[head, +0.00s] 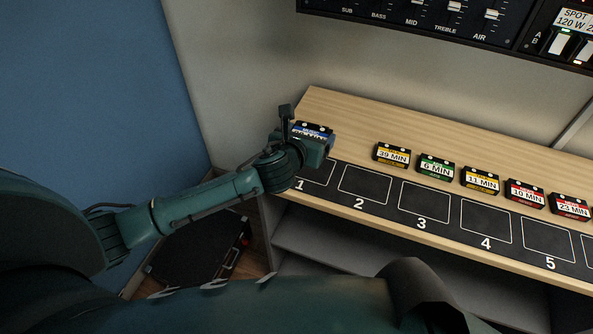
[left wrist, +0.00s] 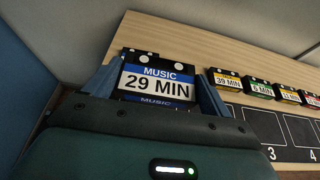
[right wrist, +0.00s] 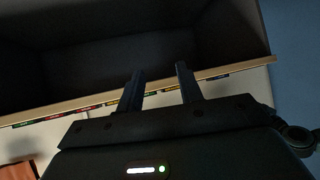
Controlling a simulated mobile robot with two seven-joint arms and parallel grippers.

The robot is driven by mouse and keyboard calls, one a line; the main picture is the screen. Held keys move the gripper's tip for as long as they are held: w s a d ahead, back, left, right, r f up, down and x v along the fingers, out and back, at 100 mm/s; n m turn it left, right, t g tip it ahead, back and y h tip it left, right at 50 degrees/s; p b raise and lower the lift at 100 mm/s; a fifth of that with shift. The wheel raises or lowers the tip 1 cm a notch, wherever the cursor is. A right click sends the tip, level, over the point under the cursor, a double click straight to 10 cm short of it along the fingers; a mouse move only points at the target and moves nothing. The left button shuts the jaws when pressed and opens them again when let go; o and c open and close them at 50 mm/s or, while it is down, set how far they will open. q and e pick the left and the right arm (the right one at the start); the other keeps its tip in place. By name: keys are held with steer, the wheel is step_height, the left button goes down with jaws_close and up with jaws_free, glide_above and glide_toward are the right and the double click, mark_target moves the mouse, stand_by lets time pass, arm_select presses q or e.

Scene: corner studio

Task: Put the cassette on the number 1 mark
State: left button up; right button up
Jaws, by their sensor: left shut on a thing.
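The cassette with a blue and white label reading MUSIC 29 MIN (left wrist: 156,82) is between the fingers of my left gripper (left wrist: 155,90), which is shut on it. In the head view my left gripper (head: 307,140) is at the left end of the shelf and partly hides the cassette (head: 314,129). The number 1 mark (head: 318,174), a white outline on the black strip, lies just in front of and below the gripper, partly covered by it. I cannot tell the cassette's exact height. My right gripper (right wrist: 160,90) is open and empty.
Several other cassettes, among them yellow 39 MIN (head: 392,155) and green 6 MIN (head: 437,167), stand in a row behind the strip to the right. Outlines 2 (head: 365,184) and 3 (head: 424,204) are empty. Audio panels (head: 420,20) hang above. A blue wall (head: 100,80) is left.

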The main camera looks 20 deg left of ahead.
arm_select(q)
steer(key=b, duration=0.1)
glide_above(308, 170)
step_height(308, 170, down, 6)
steer(key=shift+r, duration=0.1)
steer(key=shift+f+b, duration=0.55)
steer(key=shift+f, duration=1.7)
steer(key=o, duration=0.9)
steer(key=shift+r, duration=0.1)
